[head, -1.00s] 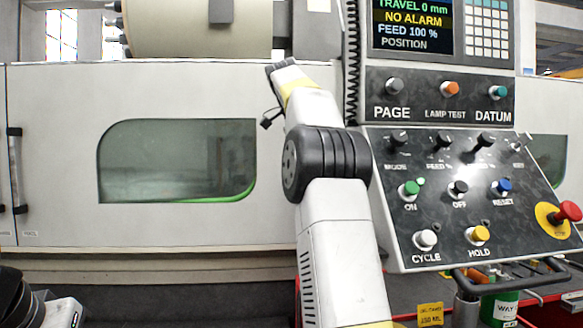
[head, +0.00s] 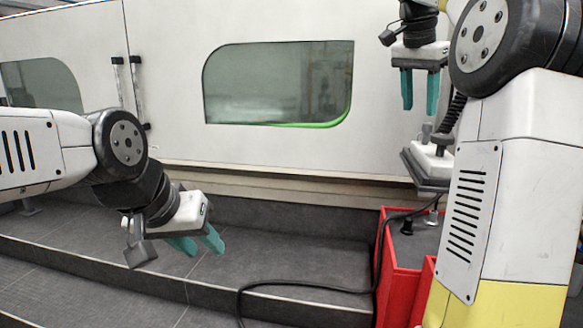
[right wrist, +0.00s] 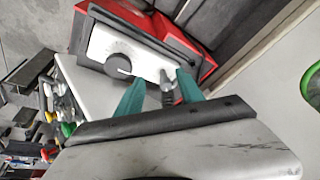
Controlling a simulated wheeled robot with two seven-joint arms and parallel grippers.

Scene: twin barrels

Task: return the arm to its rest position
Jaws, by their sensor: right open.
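In the head view my right gripper (head: 420,106) hangs from the top right with its two teal fingers pointing down, apart and with nothing between them. It also shows in the right wrist view (right wrist: 161,76), with the fingers spread. My left gripper (head: 206,251) is low at the left, above the dark steps. Its teal fingers point down to the right, with a gap and nothing between them. My right arm fills the right side of the head view.
A pale block with a dark edge (head: 428,165) is below my right gripper, by a coiled cord. A red cabinet (head: 400,290) stands under it. The right wrist view shows a white panel with a round dial (right wrist: 118,64). The machine's doors (head: 170,100) stand behind. Dark steps (head: 290,265) are below.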

